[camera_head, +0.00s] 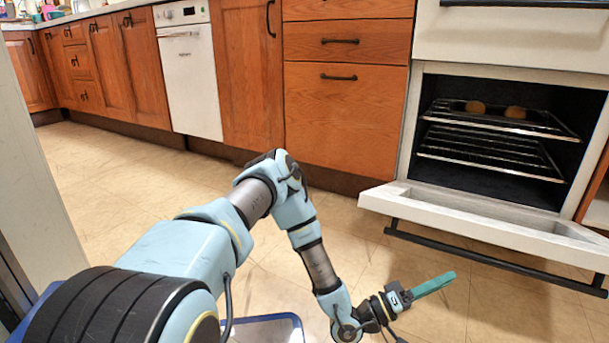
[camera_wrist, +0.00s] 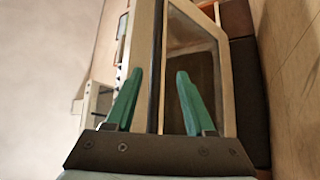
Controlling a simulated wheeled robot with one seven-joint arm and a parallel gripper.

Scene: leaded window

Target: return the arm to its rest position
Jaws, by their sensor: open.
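My gripper (camera_head: 434,285) is at the end of my bent arm, low over the tiled floor and in front of the open oven door (camera_head: 480,213). In the wrist view its two green fingers (camera_wrist: 157,98) stand apart with nothing between them. The oven door's dark handle bar runs upright behind the gap between the fingers in that view. The gripper looks apart from the door in the head view.
The oven (camera_head: 490,145) stands open at the right, with a dark tray (camera_head: 540,128) holding two brown round items on its upper rack. Wooden drawers (camera_head: 346,115) and a white dishwasher (camera_head: 188,80) line the back. The floor (camera_head: 120,180) at left is clear.

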